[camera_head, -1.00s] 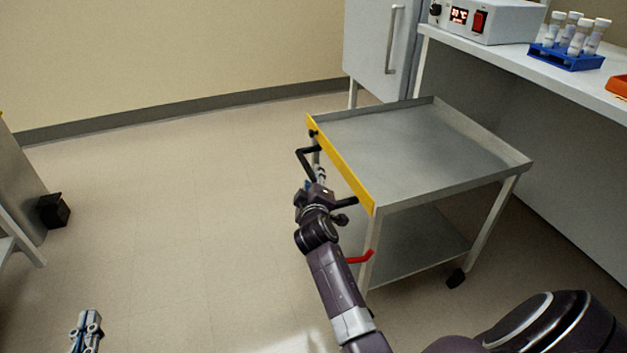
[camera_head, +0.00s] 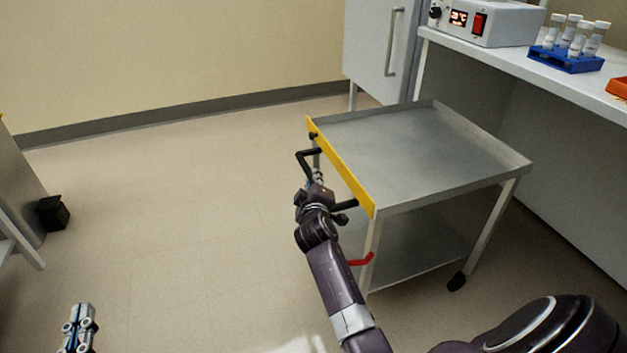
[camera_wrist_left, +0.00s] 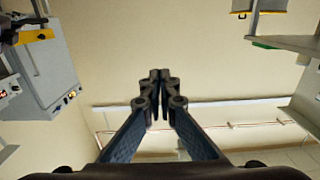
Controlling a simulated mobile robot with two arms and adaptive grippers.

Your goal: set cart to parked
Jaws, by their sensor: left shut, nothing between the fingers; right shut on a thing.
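The cart (camera_head: 420,150) is a grey metal trolley with a top tray, a lower shelf (camera_head: 415,250) and a yellow strip (camera_head: 340,165) along its near left edge. A black handle (camera_head: 303,158) sticks out from that strip. My right gripper (camera_head: 317,180) is shut on the handle; my own wrist hides part of the grip. A red lever (camera_head: 361,260) sits low by the cart's front leg. My left gripper (camera_head: 82,312) is shut and empty, low at the left, far from the cart. Its closed fingers also show in the left wrist view (camera_wrist_left: 159,90).
A white bench (camera_head: 530,70) with an instrument (camera_head: 487,22) and a blue tube rack (camera_head: 566,58) stands right of the cart. A white cabinet (camera_head: 372,45) stands behind it. The floor (camera_head: 180,210) to the left is open.

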